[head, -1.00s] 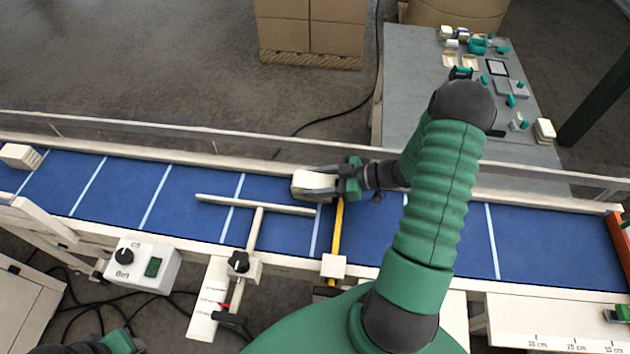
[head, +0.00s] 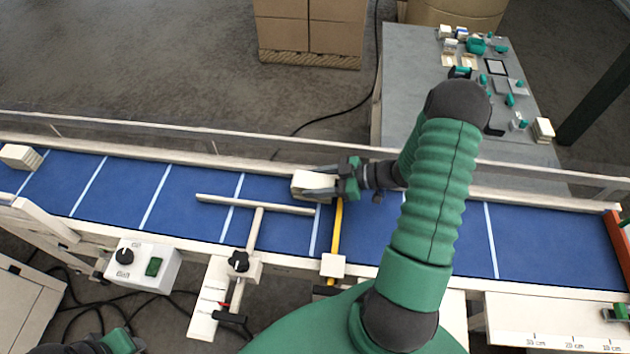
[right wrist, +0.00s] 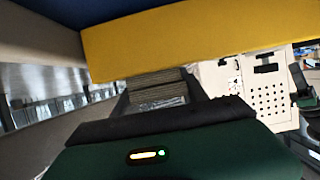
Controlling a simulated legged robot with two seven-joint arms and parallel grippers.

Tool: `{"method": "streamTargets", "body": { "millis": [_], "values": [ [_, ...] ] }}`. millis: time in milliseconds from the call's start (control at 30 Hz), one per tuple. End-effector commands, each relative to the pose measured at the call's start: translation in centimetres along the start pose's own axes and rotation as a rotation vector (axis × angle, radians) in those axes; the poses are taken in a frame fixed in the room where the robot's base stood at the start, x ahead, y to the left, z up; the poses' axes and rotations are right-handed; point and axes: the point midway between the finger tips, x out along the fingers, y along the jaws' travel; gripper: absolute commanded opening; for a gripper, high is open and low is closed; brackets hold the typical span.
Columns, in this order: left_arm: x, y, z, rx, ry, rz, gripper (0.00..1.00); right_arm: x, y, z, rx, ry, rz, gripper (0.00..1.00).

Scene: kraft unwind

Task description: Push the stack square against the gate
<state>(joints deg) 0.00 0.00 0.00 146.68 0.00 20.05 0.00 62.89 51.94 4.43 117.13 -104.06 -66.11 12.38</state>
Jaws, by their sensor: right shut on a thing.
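The pale stack (head: 313,183) lies on the blue conveyor near its far rail, just left of the yellow gate bar (head: 337,225). My right gripper (head: 325,182) reaches in from the right and is shut on the stack, partly covering it. In the right wrist view the stack's layered edges (right wrist: 158,85) show between the dark fingers, with the yellow gate (right wrist: 190,38) close across the top. Whether the stack touches the gate or sits square to it cannot be told. My left gripper (head: 122,342) is at the bottom left corner, mostly cut off.
A pale T-shaped guide (head: 256,208) lies over the belt left of the gate. Another pale stack (head: 20,157) sits at the belt's far left. A control box (head: 143,264) stands at the near side. A clear rail (head: 220,143) runs along the far side.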

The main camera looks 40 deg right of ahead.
Motion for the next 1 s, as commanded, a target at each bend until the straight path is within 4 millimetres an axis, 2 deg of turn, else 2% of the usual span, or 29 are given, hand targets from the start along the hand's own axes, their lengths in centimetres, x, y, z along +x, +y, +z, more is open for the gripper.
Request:
{"method": "streamTargets", "body": {
  "millis": [400, 433, 600, 900, 1000],
  "values": [
    [-0.13, 0.00, -0.03, 0.000, 0.000, 0.000, 0.36, 0.45, 0.00, 0.00, 0.000, 0.001, -0.001, 0.00],
    [-0.13, 0.00, -0.03, 0.000, 0.000, 0.000, 0.36, 0.45, -0.01, 0.00, 0.000, 0.000, -0.001, 0.52],
    [-0.13, 0.00, -0.03, 0.000, 0.000, 0.000, 0.36, 0.44, 0.00, 0.01, 0.000, 0.000, -0.001, 0.74],
    [-0.11, 0.00, -0.03, 0.000, 0.000, 0.000, 0.36, 0.31, 0.00, 0.05, 0.000, 0.000, 0.000, 0.76],
    [0.13, 0.00, 0.03, 0.000, 0.000, 0.000, 0.36, -0.30, 0.08, 0.13, -0.001, 0.000, 0.001, 0.76]
  ]
}}
